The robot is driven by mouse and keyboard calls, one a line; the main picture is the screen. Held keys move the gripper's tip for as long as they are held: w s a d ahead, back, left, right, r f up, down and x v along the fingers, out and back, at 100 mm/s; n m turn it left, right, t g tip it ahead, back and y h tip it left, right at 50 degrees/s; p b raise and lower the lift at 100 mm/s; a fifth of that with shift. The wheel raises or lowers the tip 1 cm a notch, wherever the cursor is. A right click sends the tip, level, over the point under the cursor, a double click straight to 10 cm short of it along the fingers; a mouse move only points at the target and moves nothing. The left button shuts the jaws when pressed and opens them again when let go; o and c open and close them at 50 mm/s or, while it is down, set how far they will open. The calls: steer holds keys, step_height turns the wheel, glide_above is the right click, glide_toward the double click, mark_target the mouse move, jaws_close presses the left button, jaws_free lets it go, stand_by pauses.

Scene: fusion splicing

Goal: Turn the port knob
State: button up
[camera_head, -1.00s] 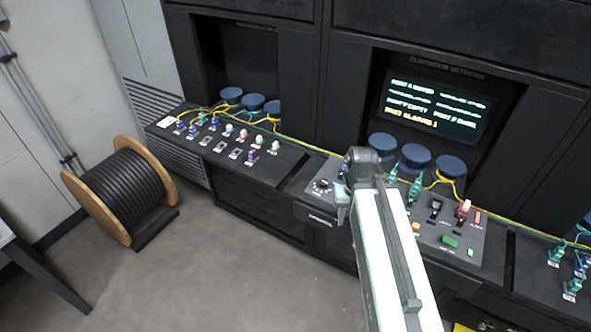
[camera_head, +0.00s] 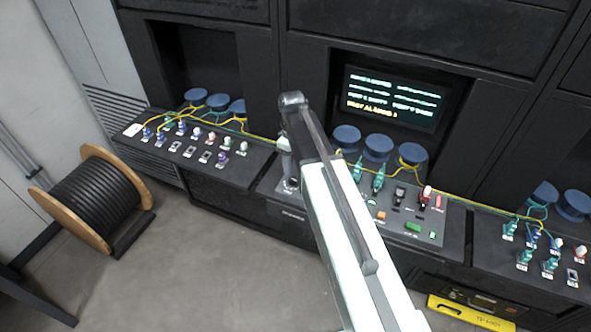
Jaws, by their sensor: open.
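The middle console panel (camera_head: 340,222) carries the controls below the lit screen. My arm reaches up from the bottom of the picture and bends down at its far end. My gripper (camera_head: 288,178) is at the left end of this panel, pointing down, with its jaws open. The round dark port knob sits at that spot, and my arm and gripper now hide most or all of it. I cannot tell whether the jaws are around the knob or just above it.
Teal connectors (camera_head: 378,180) and blue spools (camera_head: 378,147) stand behind. A cable drum (camera_head: 95,200) stands on the floor left. A yellow case (camera_head: 470,312) lies lower right.

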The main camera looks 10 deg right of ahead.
mark_target(293, 179)
steer(key=shift+f+b, duration=0.2)
steer(key=shift+b, duration=0.1)
step_height(293, 179, down, 8)
steer(key=b, duration=0.7)
steer(key=shift+r+b, duration=0.1)
steer(key=shift+b, duration=0.25)
steer(key=shift+r, duration=0.15)
